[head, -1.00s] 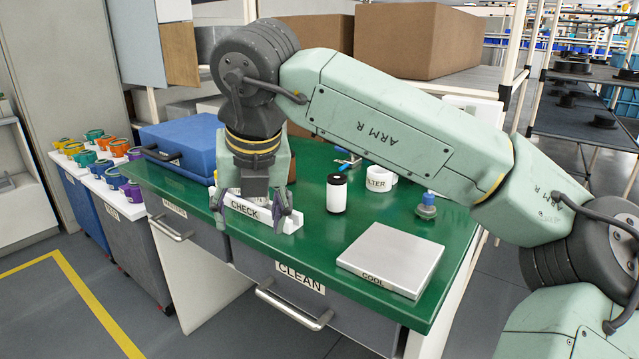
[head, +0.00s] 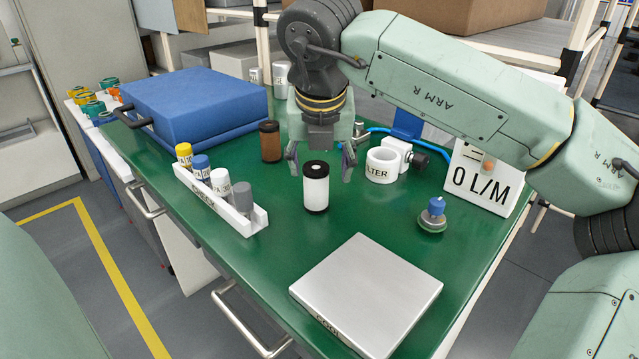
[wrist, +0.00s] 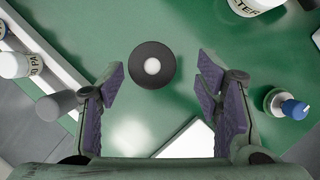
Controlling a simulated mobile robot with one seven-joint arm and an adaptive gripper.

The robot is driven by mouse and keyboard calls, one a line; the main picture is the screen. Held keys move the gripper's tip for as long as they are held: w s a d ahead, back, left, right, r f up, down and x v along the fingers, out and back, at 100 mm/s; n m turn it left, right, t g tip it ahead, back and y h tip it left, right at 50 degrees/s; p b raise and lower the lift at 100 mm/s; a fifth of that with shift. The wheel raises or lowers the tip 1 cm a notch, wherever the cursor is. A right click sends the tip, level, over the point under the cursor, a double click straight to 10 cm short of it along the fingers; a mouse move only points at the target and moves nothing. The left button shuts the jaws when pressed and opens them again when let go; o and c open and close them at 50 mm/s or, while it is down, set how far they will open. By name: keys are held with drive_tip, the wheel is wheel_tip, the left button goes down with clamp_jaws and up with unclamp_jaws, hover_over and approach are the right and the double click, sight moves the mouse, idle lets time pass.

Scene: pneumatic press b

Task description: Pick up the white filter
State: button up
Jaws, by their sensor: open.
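The white filter (head: 316,190), a white upright cylinder with black ends, stands on the green table. From above in the wrist view, its black round top with a pale centre (wrist: 152,65) shows just ahead of the gap between my fingers. My gripper (head: 321,160) is open and empty, pointing down, with its fingers spread to either side of the filter's top in the picture. The wrist view shows both fingers (wrist: 161,82) apart with nothing between them. I cannot tell the exact height gap. A brown filter-like cylinder (head: 270,141) stands behind to the left.
A white rack (head: 228,212) with several small bottles is at left. A pale plate marked COOL (head: 368,294) lies in front. A blue case (head: 195,105) sits behind left.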

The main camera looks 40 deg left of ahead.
sight(316, 184)
drive_tip(key=shift+s+a+p+x, duration=0.1)
drive_tip(key=shift+a+p+x, duration=0.2)
drive_tip(key=shift+x, duration=1.35)
drive_tip(key=shift+s+a+p+x, duration=0.1)
drive_tip(key=shift+p+x, duration=0.25)
drive_tip(key=shift+x, duration=1.3)
drive_tip(key=shift+d, duration=0.1)
drive_tip(key=c, duration=1.3)
